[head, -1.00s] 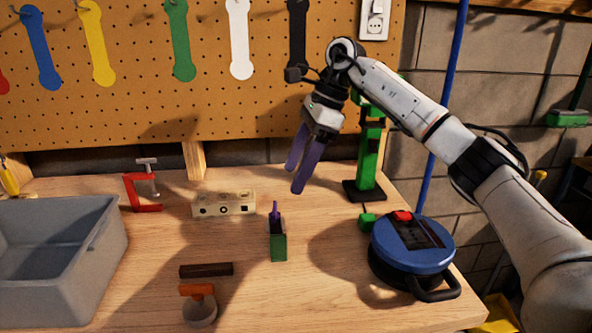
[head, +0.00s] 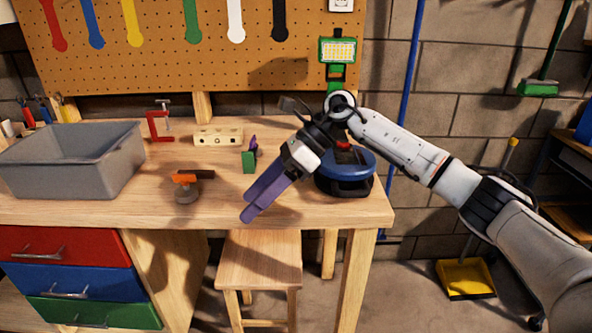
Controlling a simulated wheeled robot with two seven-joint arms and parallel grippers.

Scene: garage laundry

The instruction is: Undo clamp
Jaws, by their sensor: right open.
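My left gripper is not in view.
A grey bin (head: 95,175) stands on the left. A wooden block with holes (head: 218,136), a small green block (head: 249,160), an orange-handled tool (head: 186,190) and a blue round device (head: 345,184) stand on the bench. A stool (head: 260,262) stands in front.

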